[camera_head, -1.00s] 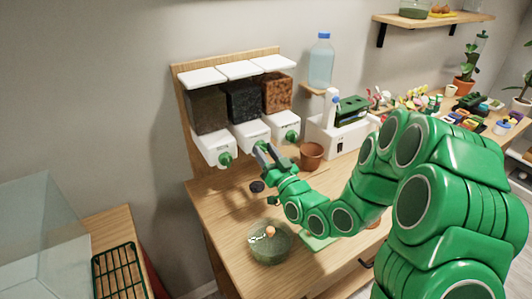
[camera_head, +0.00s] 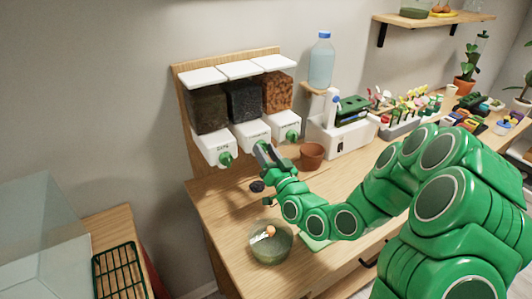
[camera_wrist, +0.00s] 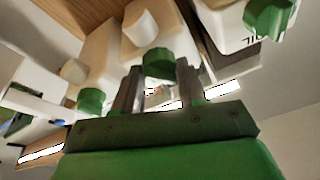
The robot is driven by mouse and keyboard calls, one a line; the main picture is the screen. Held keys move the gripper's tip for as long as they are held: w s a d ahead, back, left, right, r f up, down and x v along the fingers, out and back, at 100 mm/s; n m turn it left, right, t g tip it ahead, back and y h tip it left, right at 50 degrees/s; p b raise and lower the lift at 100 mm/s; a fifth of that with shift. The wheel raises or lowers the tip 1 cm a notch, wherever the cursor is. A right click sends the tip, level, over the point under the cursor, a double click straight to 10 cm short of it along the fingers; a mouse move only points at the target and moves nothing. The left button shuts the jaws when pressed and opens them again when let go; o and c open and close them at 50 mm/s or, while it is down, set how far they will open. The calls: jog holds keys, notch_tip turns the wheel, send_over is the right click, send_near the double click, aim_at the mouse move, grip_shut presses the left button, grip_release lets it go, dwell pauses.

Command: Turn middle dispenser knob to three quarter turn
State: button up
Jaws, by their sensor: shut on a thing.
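Three dispensers hang side by side on a wooden back board (camera_head: 182,100). The middle dispenser (camera_head: 244,98) holds dark black material and has a white spout box (camera_head: 252,133). Its green knob (camera_wrist: 158,63) sits between the two fingers of my gripper (camera_wrist: 159,88) in the wrist view. My gripper (camera_head: 264,152) is shut on this knob and mostly hides it in the head view. The left knob (camera_head: 225,159) and right knob (camera_head: 292,136) are free of the gripper. The middle knob's exact turn angle cannot be told.
A glass bowl (camera_head: 270,247) with an orange-topped thing stands on the wooden table (camera_head: 225,210) below. A terracotta pot (camera_head: 312,156) and a white machine (camera_head: 338,139) stand right of the dispensers.

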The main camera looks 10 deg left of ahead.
jog(key=shift+r, duration=0.1)
jog(key=o, duration=1)
jog(key=shift+n+g+y, duration=0.4)
jog(key=shift+n, duration=1.2)
